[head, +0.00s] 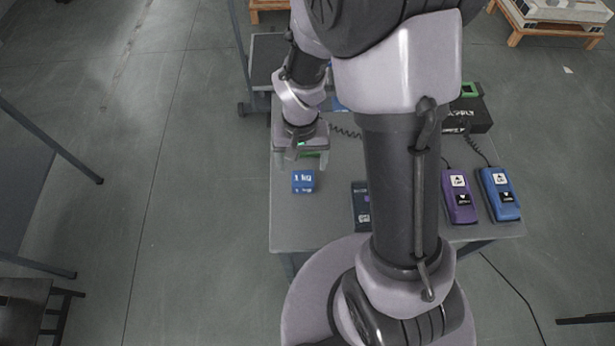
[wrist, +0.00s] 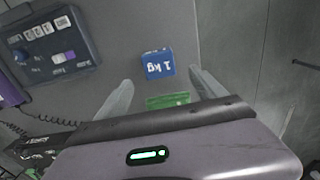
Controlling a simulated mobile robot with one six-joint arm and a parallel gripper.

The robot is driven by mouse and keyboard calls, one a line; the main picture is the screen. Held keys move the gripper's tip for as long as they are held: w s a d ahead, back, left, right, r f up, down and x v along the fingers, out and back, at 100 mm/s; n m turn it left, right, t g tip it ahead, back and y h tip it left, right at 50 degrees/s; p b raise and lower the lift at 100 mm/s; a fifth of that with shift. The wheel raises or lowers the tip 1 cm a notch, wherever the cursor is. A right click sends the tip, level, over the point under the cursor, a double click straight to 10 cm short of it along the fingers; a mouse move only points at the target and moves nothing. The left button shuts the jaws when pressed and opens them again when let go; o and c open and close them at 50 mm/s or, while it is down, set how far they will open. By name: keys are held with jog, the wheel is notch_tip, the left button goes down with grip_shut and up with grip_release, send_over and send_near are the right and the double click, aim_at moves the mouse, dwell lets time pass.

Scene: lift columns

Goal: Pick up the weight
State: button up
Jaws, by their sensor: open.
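The weight is a small blue block marked "1 kg" (head: 303,181). It rests on the grey table (head: 300,228) near its left edge. In the wrist view the weight (wrist: 158,64) lies beyond my fingertips, roughly in line with the gap between them. My gripper (head: 303,159) is open, with nothing between its fingers. In the wrist view the fingers of my gripper (wrist: 161,80) are spread apart. A flat green patch (wrist: 168,101) shows between the fingers, closer to the palm than the weight.
A dark control box (wrist: 52,50) with a knob and numbered buttons lies beside the weight. A purple handset (head: 459,197) and a blue handset (head: 499,194) with coiled cords lie at the table's right. A black box (head: 468,112) stands behind them. The table's left edge is close to the weight.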

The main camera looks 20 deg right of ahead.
aim_at(303, 178)
jog(key=f, duration=0.1)
jog(key=s+f, duration=0.1)
jog(key=shift+s+f+b, duration=0.15)
jog(key=shift+f+b, duration=0.15)
jog(key=f, duration=0.1)
jog(key=f+b, duration=0.1)
jog(key=f, duration=0.1)
jog(key=f+b, duration=0.1)
jog(key=f, duration=0.1)
jog(key=shift+w+f, duration=0.25)
jog(key=shift+w, duration=0.05)
jog(key=shift+r, duration=0.15)
jog(key=shift+c, duration=1.1)
jog(key=shift+w, duration=0.1)
grip_shut()
